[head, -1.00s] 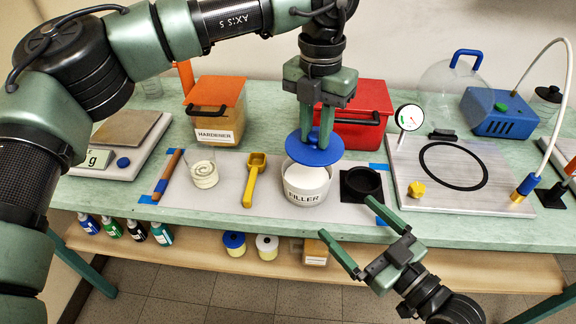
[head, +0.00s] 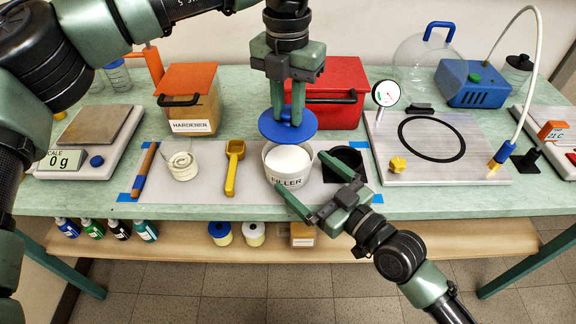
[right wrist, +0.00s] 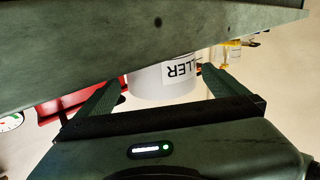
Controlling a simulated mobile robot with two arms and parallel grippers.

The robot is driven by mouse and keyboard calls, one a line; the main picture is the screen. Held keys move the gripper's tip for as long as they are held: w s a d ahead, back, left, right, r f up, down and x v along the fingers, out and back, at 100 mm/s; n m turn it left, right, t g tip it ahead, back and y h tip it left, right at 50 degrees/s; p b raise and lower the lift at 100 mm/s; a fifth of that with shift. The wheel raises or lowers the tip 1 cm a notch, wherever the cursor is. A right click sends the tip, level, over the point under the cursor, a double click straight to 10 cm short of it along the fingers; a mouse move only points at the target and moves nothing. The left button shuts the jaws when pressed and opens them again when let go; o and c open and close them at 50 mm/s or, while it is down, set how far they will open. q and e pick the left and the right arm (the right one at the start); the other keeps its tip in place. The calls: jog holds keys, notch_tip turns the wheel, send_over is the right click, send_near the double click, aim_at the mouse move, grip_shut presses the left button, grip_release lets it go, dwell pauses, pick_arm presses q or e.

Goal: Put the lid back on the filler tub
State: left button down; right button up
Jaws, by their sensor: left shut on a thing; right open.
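The filler tub (head: 290,178) is a white round tub labelled FILLER with white powder inside, standing open on the pale mat. The blue lid (head: 270,128) is above and slightly behind the tub, tilted, apart from it. My left gripper (head: 289,118) points down and is shut on the lid's middle. My right gripper (head: 300,180) is open, with one finger to each side of the tub's front in the head view. In the right wrist view the tub (right wrist: 165,80) shows upside down between the open fingers (right wrist: 160,85). Whether they touch it is unclear.
The red box (head: 335,85) stands behind, the hardener box (head: 190,100) at back left, the metal plate (head: 400,135) at right.

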aim_at(274, 148)
jog(key=shift+x, duration=2.5)
jog(key=c, duration=1.7)
pick_arm(q)
jog(key=shift+f, duration=2.5)
